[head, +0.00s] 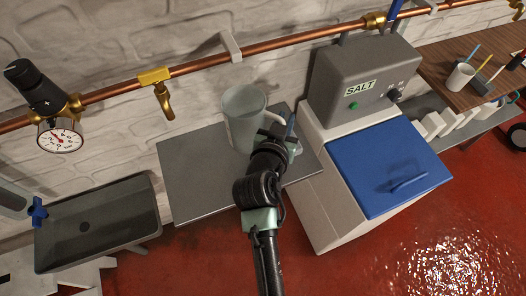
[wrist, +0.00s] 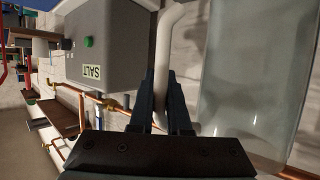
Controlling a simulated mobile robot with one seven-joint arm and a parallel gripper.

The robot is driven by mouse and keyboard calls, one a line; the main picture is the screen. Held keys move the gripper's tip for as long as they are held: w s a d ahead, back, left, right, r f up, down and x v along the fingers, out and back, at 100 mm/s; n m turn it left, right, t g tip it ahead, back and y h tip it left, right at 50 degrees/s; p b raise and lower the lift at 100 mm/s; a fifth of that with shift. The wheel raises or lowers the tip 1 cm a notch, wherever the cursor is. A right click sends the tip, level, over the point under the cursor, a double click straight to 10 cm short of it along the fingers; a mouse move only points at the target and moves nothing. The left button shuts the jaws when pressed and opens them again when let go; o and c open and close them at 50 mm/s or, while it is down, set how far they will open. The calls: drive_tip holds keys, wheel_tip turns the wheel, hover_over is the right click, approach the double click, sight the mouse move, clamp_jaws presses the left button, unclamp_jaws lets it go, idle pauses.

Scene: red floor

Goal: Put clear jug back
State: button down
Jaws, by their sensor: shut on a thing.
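The clear jug (head: 242,116) is a pale, see-through vessel with a white handle. In the head view it is upright, over or on the grey shelf (head: 190,180) against the wall; I cannot tell whether its base touches. My gripper (head: 278,135) is at the jug's right side, shut on the handle. In the wrist view the two dark fingers of my gripper (wrist: 160,110) close around the white handle (wrist: 164,60), with the jug's clear body (wrist: 250,85) to the right. My arm hides part of the shelf and the jug's lower right.
A grey box marked SALT (head: 360,80) stands just right of the jug, above a blue-lidded bin (head: 385,170). A copper pipe (head: 210,62) with a yellow valve (head: 160,90) runs behind. A grey sink (head: 95,225) is at left. The shelf's left part is bare.

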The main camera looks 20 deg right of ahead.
drive_tip(key=shift+a+f+b, duration=0.1)
drive_tip(key=shift+f+b, duration=0.75)
drive_tip(key=shift+f, duration=3.6)
drive_tip(key=shift+f, duration=0.2)
drive_tip(key=c, duration=0.9)
unclamp_jaws()
